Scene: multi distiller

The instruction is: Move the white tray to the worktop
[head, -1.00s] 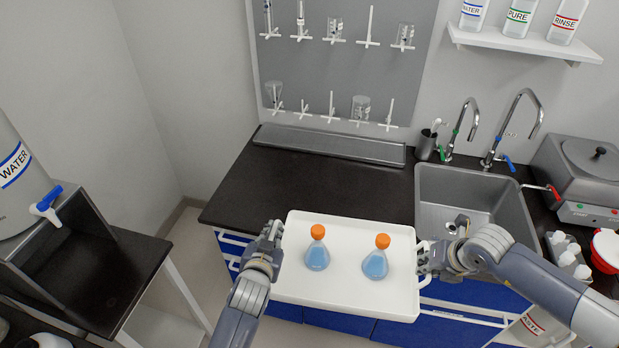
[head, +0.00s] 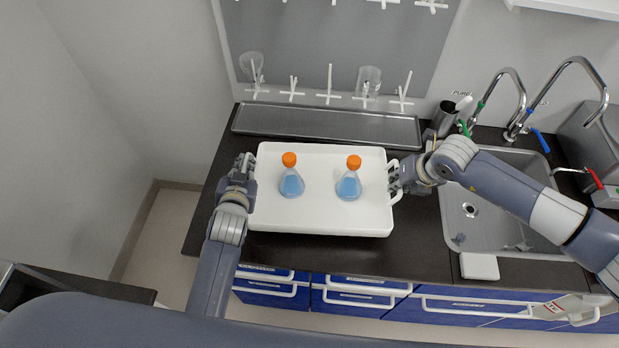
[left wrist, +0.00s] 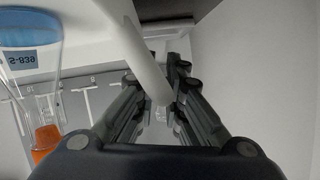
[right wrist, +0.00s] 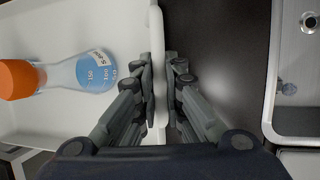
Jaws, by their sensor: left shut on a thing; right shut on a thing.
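The white tray (head: 320,217) is over the black worktop (head: 410,250) in the head view, level, left of the sink. I cannot tell whether it touches the worktop. Two flasks with orange caps and blue liquid, a left one (head: 291,182) and a right one (head: 349,186), stand upright in it. My left gripper (head: 246,170) is shut on the tray's left side; in the left wrist view its fingers close around the white handle (left wrist: 150,65). My right gripper (head: 396,178) is shut on the right side; the right wrist view shows the white rim (right wrist: 158,60) between its fingers.
The sink (head: 470,230) with taps lies right of the tray. A grey metal drip tray (head: 325,124) runs along the wall behind, below a pegboard (head: 330,50) with glassware. Blue drawers (head: 360,298) are below the front edge. Bare worktop shows around the tray.

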